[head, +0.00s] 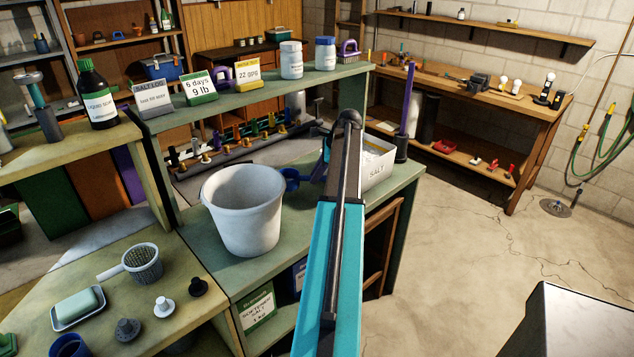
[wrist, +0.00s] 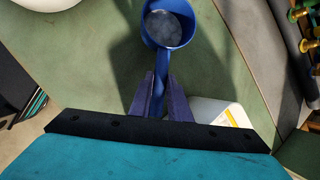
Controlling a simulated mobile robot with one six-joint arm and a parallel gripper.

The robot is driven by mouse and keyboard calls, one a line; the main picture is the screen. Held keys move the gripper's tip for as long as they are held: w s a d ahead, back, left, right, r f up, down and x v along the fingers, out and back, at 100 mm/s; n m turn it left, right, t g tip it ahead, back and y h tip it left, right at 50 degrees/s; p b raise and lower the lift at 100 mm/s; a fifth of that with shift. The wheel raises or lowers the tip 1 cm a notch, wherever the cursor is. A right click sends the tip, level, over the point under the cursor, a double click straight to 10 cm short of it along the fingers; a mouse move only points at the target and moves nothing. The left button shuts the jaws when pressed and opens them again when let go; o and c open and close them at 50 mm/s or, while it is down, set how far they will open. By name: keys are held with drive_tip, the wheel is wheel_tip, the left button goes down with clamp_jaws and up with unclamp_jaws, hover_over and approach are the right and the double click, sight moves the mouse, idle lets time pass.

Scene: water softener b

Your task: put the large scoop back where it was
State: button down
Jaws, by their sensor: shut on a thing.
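The blue scoop shows in the wrist view (wrist: 168,28), with its cup at the top and its handle running down between my fingers. My gripper (wrist: 162,92) is shut on that handle. In the head view the scoop (head: 290,180) is just right of the white bucket (head: 243,210), over the green bench; its height above the bench is hard to tell. My gripper (head: 316,170) is partly hidden by my arm there. The inside of the cup looks greyish; I cannot tell whether it holds anything. The white SALT box (head: 374,168) stands right of my gripper.
The green bench (head: 205,245) has bare top around the bucket. A raised shelf behind holds signs (head: 200,87) and white jars (head: 291,60). A purple upright tool (head: 407,105) stands at the bench's right end. A strainer (head: 142,262) and soap dish (head: 78,306) are front left.

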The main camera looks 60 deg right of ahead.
drive_tip(key=shift+f+p, duration=0.5)
drive_tip(key=shift+f, duration=1.35)
drive_tip(key=shift+f, duration=0.1)
drive_tip(key=c, duration=1.7)
unclamp_jaws()
drive_tip(key=shift+o, duration=0.2)
drive_tip(key=b+v, duration=0.2)
drive_tip(key=v, duration=1)
drive_tip(key=shift+b, duration=0.3)
